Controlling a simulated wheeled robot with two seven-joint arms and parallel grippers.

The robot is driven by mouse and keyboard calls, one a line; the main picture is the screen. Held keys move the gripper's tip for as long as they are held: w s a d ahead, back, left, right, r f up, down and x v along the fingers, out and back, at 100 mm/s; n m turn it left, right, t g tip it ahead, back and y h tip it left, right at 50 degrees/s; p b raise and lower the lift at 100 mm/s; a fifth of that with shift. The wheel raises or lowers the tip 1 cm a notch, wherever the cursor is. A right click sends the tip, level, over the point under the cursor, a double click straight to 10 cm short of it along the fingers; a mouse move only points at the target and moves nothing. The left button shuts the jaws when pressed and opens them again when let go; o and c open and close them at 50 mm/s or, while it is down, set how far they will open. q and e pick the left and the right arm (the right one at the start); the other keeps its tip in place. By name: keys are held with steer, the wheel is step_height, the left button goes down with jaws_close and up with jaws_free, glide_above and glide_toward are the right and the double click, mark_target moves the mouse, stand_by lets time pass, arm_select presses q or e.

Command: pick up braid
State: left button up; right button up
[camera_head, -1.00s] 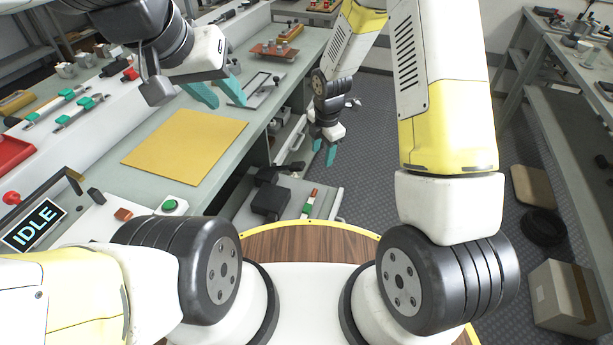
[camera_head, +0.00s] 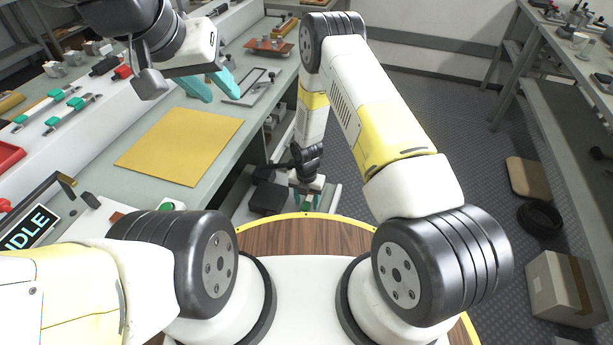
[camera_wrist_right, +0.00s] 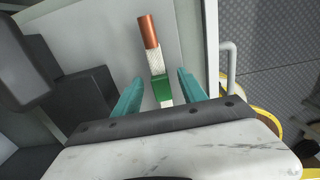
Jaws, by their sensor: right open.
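The braid (camera_wrist_right: 153,62) shows in the right wrist view as a short strip with a copper-coloured end, a white woven stretch and a green band. It lies on a light grey surface. My right gripper (camera_wrist_right: 157,88) is open, with its teal fingers on either side of the braid's green part; I cannot tell whether they touch it. In the head view my right gripper (camera_head: 306,200) is low beside the bench, and the braid is mostly hidden there. My left gripper (camera_head: 222,92) hangs above the bench with its teal fingers apart, holding nothing.
A black block-shaped device (camera_head: 268,197) stands on the low shelf beside my right gripper. A yellow mat (camera_head: 180,145) lies on the bench (camera_head: 225,190). A cardboard box (camera_head: 562,288) and a black ring (camera_head: 540,217) are on the floor at right.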

steer(key=shift+f, duration=0.6)
jaws_close()
steer(key=shift+r, duration=0.15)
